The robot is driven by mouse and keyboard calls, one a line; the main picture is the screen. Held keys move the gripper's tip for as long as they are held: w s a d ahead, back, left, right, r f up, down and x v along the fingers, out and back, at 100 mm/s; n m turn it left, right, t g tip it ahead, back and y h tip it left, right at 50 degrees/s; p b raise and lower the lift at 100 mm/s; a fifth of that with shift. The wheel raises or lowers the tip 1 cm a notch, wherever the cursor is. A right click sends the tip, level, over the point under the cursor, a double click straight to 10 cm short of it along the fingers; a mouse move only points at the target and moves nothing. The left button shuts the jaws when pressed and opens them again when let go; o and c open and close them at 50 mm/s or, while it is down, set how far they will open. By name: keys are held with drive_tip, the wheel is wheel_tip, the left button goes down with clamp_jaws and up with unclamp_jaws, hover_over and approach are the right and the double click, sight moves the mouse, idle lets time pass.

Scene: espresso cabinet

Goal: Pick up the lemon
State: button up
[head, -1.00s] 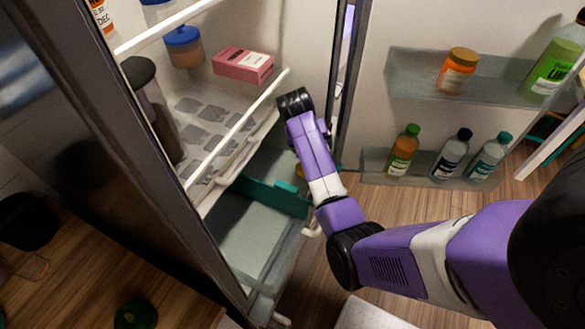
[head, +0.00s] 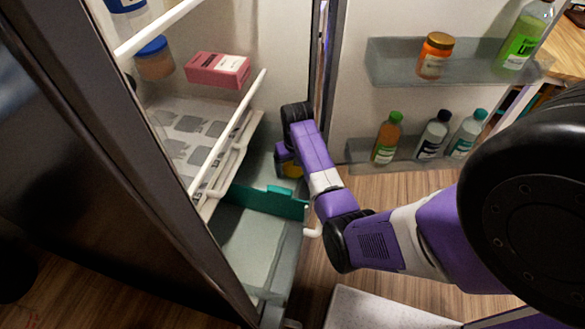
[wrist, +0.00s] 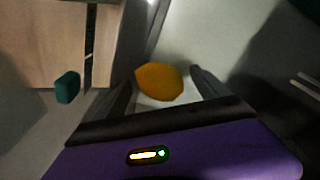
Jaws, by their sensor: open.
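The lemon (wrist: 159,82) is a yellow oval in the wrist view, lying on a pale surface at the bottom of the open fridge. My gripper (wrist: 162,85) is open, with one dark finger on each side of the lemon in that view. Whether the fingers touch it I cannot tell. In the head view a small part of the lemon (head: 292,170) shows beside my gripper (head: 285,160), mostly hidden by my arm.
A drawer with a teal divider (head: 262,201) lies in front of my gripper. Above it is a shelf (head: 195,130) with a pink box (head: 218,69). The open door at right holds several bottles and a jar (head: 435,55). A white bin edge (head: 385,312) is on the floor.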

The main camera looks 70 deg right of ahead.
drive_tip(key=shift+d+f, duration=0.1)
drive_tip(key=shift+f, duration=0.55)
drive_tip(key=c, duration=1.5)
